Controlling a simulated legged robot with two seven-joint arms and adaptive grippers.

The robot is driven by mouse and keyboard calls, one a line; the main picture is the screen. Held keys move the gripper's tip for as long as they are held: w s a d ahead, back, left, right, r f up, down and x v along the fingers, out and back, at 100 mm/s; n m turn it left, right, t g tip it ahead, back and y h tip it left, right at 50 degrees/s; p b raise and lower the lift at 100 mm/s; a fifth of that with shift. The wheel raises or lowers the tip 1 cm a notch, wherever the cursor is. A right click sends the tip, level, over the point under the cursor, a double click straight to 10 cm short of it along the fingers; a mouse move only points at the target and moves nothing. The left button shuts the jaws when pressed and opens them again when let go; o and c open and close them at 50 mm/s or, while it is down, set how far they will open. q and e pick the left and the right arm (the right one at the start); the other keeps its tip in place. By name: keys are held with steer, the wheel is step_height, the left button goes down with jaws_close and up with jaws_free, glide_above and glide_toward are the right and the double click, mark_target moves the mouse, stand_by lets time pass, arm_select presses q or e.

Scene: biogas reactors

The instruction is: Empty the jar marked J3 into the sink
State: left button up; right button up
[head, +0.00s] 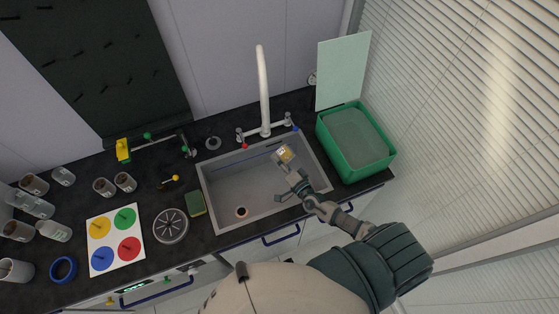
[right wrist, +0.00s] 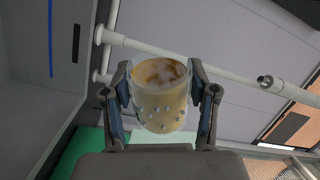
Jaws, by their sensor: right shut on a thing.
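My right gripper (head: 289,170) is shut on a clear jar (head: 285,154), held over the right part of the grey sink (head: 222,188). In the right wrist view the jar (right wrist: 160,100) sits between the two fingers (right wrist: 161,92). It has yellow-brown content with foam or residue near its open rim and droplets on its wall. I cannot read a J3 mark on it, nor tell how far it is tilted. The sink's drain (head: 241,212) shows at its front left. No pouring stream shows. My left gripper is out of view.
A white faucet (head: 263,90) rises behind the sink. A green bin (head: 325,140) with a raised pale lid (head: 343,70) stands to the right. A sponge (head: 196,204) lies at the sink's left edge. Several jars (head: 35,184) and a colour-dot board (head: 116,239) are farther left.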

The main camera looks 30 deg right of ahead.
steer(key=shift+r+m+b, duration=0.1)
steer(key=shift+m+b, duration=0.25)
steer(key=shift+m, duration=0.35)
steer(key=m, duration=0.1)
steer(key=m+b, duration=0.1)
steer(key=m, duration=0.3)
steer(key=shift+r, duration=0.25)
steer(key=m, duration=0.2)
steer(key=m+b, duration=0.1)
steer(key=m, duration=0.3)
steer(key=shift+r+b, duration=0.4)
steer(key=m, duration=0.3)
steer(key=r+m, duration=0.1)
steer(key=m, duration=0.1)
steer(key=shift+m+b, duration=0.35)
steer(key=shift+m, duration=0.05)
steer(key=m, duration=0.4)
steer(key=shift+r, duration=0.35)
